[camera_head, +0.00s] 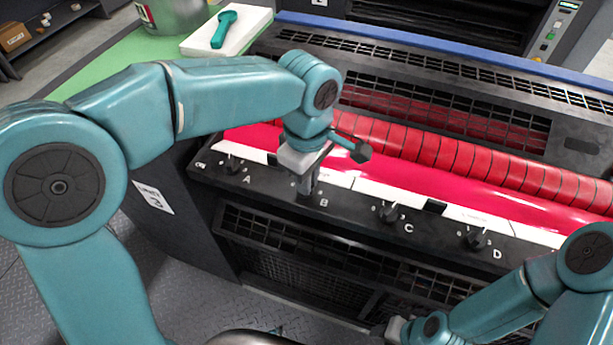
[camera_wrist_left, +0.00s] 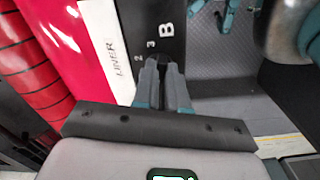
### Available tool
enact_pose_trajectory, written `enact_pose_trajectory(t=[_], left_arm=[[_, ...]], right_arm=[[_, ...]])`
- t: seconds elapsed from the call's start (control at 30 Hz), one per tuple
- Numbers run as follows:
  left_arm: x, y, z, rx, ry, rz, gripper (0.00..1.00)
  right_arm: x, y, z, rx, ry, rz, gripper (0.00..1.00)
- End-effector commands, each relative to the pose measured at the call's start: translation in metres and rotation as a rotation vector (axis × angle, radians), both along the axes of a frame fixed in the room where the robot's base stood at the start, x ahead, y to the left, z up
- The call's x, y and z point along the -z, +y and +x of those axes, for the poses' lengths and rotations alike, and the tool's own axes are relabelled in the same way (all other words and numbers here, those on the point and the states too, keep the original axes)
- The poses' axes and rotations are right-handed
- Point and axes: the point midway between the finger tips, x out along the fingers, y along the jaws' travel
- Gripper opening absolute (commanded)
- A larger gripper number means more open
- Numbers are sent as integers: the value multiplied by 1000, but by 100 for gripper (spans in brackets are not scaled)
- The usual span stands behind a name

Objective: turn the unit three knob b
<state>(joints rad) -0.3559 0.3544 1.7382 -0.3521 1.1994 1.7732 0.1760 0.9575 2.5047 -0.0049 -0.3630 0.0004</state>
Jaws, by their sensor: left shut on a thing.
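The ink unit's black front panel (camera_head: 348,205) carries knobs lettered A, B, C and D. My left gripper (camera_head: 306,190) points down onto the panel beside the letter B. In the left wrist view the gripper (camera_wrist_left: 163,72) is shut on knob b, which is mostly hidden between the fingers. The letter B and the digits 2 and 3 show beside it. Knob A (camera_head: 232,163), knob C (camera_head: 389,212) and knob D (camera_head: 476,239) stand free on the panel. My right gripper (camera_head: 392,329) is low at the bottom right, away from the panel; its fingers are unclear.
A sign with a 3 (camera_head: 152,197) is on the unit's side. Red ink rollers (camera_head: 430,142) lie behind the panel. A green surface (camera_head: 105,75) at the upper left holds a can (camera_head: 178,14) and a white board (camera_head: 246,27) with a teal tool (camera_head: 223,29).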

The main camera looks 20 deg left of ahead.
Motion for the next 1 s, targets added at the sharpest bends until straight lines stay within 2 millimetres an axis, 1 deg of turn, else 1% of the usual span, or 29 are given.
enact_pose_trajectory(t=[0.03,0.57,0.6,0.63,0.67,0.9,1.0], left_arm=[[-3,0,2,-9,-10,-3,0],[-4,0,2,-31,-11,-5,0],[-4,0,2,-30,-11,-5,25],[-4,0,2,-30,-10,-4,34],[-3,0,2,-30,-9,-4,37],[-2,0,1,-28,-5,-1,37],[-6,0,1,-28,-5,-1,37]], right_arm=[[0,0,0,0,0,0,37],[0,0,0,0,0,0,37],[0,0,0,0,0,0,37],[0,0,0,0,0,0,37],[0,0,0,0,0,0,37],[0,0,0,0,0,0,37],[0,0,0,0,0,0,37]])
